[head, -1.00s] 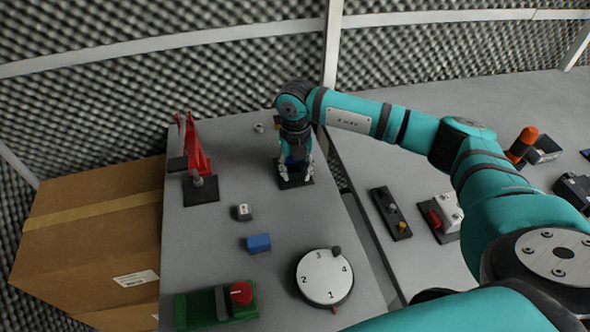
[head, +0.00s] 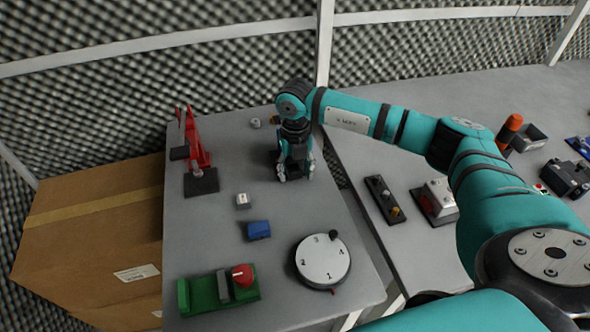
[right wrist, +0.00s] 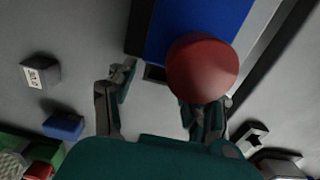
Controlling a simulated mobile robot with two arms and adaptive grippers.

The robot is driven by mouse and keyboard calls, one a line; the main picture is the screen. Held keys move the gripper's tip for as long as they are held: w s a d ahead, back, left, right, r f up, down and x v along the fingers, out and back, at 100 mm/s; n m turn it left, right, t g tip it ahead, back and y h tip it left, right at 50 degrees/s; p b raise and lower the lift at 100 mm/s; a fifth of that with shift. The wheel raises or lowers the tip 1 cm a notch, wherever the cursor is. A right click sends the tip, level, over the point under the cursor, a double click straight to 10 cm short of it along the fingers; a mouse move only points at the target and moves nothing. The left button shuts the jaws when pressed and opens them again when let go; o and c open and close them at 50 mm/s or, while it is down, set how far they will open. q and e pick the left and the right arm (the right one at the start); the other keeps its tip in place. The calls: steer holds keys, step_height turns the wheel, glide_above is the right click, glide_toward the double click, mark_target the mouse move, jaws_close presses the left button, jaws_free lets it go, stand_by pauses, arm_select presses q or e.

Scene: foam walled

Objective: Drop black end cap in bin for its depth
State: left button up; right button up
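I cannot make out a black end cap for certain in either view. My right gripper (head: 294,172) points down over the back of the grey table in the head view. In the right wrist view its two fingers (right wrist: 160,100) are apart, with nothing visibly clamped. A dark red ball (right wrist: 202,68) in front of a blue panel (right wrist: 165,25) is close to the camera and partly covers the right finger. A small open grey container (head: 530,138), possibly the bin, stands on the right table. My left gripper is not in view.
A red toggle clamp (head: 196,150), a small white labelled block (head: 243,200), a blue block (head: 259,230), a numbered dial (head: 322,262) and a green fixture with a red knob (head: 242,274) stand on the table. A cardboard box (head: 90,225) is at left.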

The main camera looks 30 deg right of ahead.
mark_target(295, 172)
steer(key=shift+o, duration=0.5)
step_height(295, 172, up, 12)
stand_by(0.3)
stand_by(0.3)
